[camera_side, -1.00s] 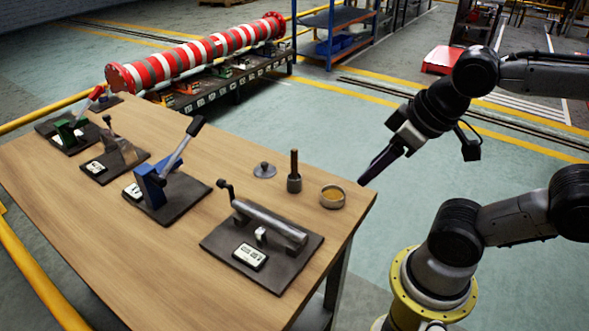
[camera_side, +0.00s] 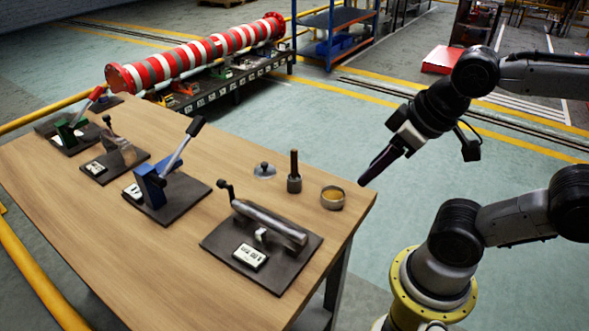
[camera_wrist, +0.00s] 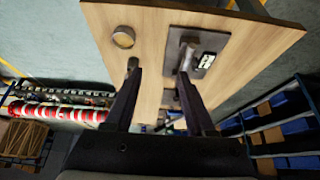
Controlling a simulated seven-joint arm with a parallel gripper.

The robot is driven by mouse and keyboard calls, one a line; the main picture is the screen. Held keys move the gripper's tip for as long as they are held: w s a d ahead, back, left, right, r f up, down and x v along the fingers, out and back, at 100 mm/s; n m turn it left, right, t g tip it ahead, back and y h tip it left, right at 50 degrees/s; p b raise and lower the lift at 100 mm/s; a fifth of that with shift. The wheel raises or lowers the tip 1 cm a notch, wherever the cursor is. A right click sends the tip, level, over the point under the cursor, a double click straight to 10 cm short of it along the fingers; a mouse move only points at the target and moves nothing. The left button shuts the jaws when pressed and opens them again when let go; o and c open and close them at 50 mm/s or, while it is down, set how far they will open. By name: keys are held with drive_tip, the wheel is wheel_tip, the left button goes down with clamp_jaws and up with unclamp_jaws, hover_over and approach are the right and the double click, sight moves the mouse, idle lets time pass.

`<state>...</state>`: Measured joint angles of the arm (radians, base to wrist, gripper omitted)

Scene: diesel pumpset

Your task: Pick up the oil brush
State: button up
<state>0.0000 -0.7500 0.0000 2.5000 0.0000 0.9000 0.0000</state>
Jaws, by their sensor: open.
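The oil brush (camera_side: 294,173), as I take it, is a thin dark upright piece with a thicker lower end.
A metal cylinder device on a dark plate (camera_side: 225,244) and other lever devices occupy the wooden table (camera_side: 120,262).

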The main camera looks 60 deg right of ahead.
idle(0.3)
wheel_tip(320, 180, up, 4)
drive_tip(key=w+f+m, duration=0.1)
drive_tip(key=w+m, duration=0.1)
drive_tip(key=m, duration=0.4)
drive_tip(key=m+g, duration=0.6)
drive_tip(key=m, duration=0.6)
hover_over(294, 177)
drive_tip(key=f, duration=1.2)
drive_tip(key=shift+s+d+f, duration=0.2)
drive_tip(key=shift+d, duration=0.1)
drive_tip(key=shift+w+d+f, duration=0.1)
drive_tip(key=shift+w+f, duration=0.1)
drive_tip(key=shift+f, duration=1.3)
drive_tip(key=shift+w+f, duration=0.2)
drive_tip(key=shift+f, duration=1.25)
